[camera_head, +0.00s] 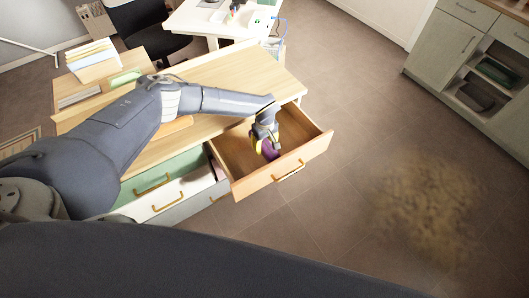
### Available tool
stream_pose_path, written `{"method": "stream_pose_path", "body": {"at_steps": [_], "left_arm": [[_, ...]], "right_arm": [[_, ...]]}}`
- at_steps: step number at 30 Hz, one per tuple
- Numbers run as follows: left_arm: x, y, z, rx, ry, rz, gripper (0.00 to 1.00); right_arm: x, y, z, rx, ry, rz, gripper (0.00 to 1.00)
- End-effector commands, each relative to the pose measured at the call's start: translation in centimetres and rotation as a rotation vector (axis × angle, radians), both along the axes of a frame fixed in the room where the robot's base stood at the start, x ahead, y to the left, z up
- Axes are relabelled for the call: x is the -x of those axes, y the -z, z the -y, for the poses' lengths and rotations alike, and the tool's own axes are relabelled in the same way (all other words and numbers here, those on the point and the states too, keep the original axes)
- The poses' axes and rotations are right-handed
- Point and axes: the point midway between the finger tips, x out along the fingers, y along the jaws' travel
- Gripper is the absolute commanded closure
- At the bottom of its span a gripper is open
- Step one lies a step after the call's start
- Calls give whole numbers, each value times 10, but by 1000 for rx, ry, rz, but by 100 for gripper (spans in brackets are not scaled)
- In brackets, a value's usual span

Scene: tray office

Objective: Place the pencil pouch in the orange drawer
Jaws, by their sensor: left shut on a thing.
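The orange drawer (315,151) is pulled open at the right end of the desk, its wooden inside in view. My left gripper (264,145) reaches down over the drawer. It is shut on the pencil pouch (270,151), a small purple shape partly hidden by the fingers. The pouch is within the drawer's outline, behind the front panel. I cannot tell whether it touches the drawer floor. My right gripper is not in view.
Green (165,176) and white (175,196) drawer fronts lie left of the open drawer. The wooden desk top (240,68) is behind my left arm. A dark chair (145,30) and a white table (210,22) stand farther back. Open floor lies to the right.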

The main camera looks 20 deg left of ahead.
Motion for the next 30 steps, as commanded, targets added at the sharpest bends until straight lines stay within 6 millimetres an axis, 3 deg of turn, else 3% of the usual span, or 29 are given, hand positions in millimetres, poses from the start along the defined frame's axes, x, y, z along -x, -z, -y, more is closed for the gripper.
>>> {"method": "stream_pose_path", "body": {"at_steps": [18,30], "left_arm": [[0,51,1,1,-1,0,92],[-1,55,0,1,-1,1,92]], "right_arm": [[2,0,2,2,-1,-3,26],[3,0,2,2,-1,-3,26]]}}
